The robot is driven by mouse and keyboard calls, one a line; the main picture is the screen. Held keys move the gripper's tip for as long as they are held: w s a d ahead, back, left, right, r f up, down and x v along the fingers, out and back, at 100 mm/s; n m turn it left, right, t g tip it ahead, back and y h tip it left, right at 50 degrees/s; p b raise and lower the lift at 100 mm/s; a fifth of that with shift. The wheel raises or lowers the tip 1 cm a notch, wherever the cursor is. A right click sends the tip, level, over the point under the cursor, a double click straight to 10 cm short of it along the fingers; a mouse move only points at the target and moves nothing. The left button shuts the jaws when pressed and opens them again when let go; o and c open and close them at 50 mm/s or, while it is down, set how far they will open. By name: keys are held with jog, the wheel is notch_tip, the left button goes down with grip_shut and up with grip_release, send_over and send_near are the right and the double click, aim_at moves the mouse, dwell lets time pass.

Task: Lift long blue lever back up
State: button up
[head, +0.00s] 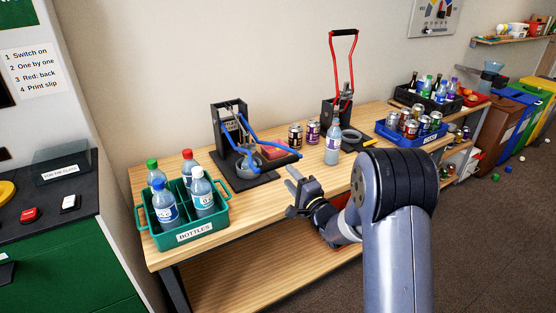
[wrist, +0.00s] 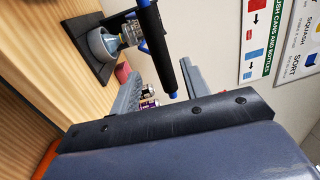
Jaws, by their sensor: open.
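The long blue lever (head: 276,147) belongs to a black press (head: 230,126) on the wooden bench and lies lowered, reaching out to the right in the head view. In the wrist view its dark grip (wrist: 163,62) with a blue tip hangs between the fingers in the picture; I see no contact. My gripper (head: 298,190) is open and empty, in front of the press and to the right of it; its two fingers also show in the wrist view (wrist: 160,88). A clear, bottle-like piece (wrist: 112,40) sits in the grey cup under the lever.
A green bottle crate (head: 186,236) stands to the left of the press. The bench front is clear.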

aim_at(281, 166)
jog(key=p+x, duration=0.1)
jog(key=x, duration=0.6)
jog(key=shift+w+a, duration=0.2)
jog(key=shift+w, duration=0.05)
jog(key=shift+c, duration=0.3)
grip_shut()
